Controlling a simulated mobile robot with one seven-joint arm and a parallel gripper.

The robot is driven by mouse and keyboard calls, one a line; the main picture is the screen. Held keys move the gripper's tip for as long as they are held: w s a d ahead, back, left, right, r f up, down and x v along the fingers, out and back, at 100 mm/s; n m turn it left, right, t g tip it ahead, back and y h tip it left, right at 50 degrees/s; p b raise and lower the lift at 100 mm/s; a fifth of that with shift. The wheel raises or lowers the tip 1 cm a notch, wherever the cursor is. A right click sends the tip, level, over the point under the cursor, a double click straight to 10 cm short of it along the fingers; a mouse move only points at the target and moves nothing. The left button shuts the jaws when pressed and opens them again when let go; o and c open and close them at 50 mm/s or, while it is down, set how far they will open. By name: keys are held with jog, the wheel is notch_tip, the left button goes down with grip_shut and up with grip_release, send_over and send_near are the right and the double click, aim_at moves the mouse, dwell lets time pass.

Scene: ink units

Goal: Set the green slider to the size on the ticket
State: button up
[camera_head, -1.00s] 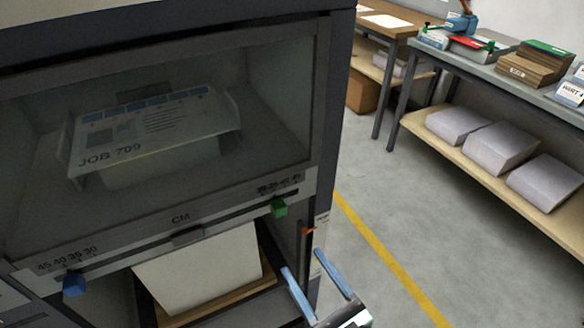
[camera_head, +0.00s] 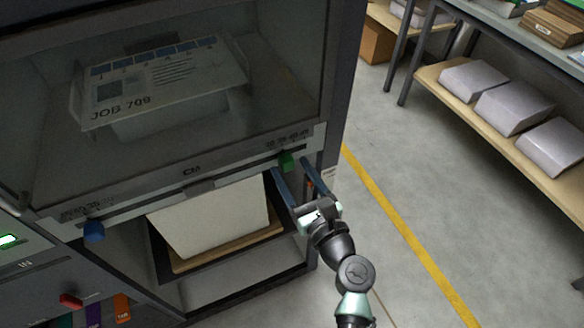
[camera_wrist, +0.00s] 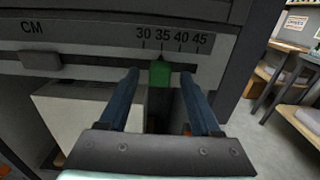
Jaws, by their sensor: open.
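The green slider (camera_head: 287,161) sits on the right part of the scale bar (camera_head: 225,178) below the machine's window. In the wrist view my gripper (camera_wrist: 163,85) has one finger on each side of the slider, with gaps between. No ticket showing a size can be made out.
A blue slider (camera_head: 94,232) sits at the left of the bar. A white paper stack (camera_head: 213,222) lies in the open bay below. A sheet marked JOB 709 (camera_head: 165,80) is behind the window. Clear floor lies to the right.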

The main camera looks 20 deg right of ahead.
jog(key=shift+w, duration=0.4)
jog(key=shift+c, duration=0.3)
grip_shut()
dwell(0.9)
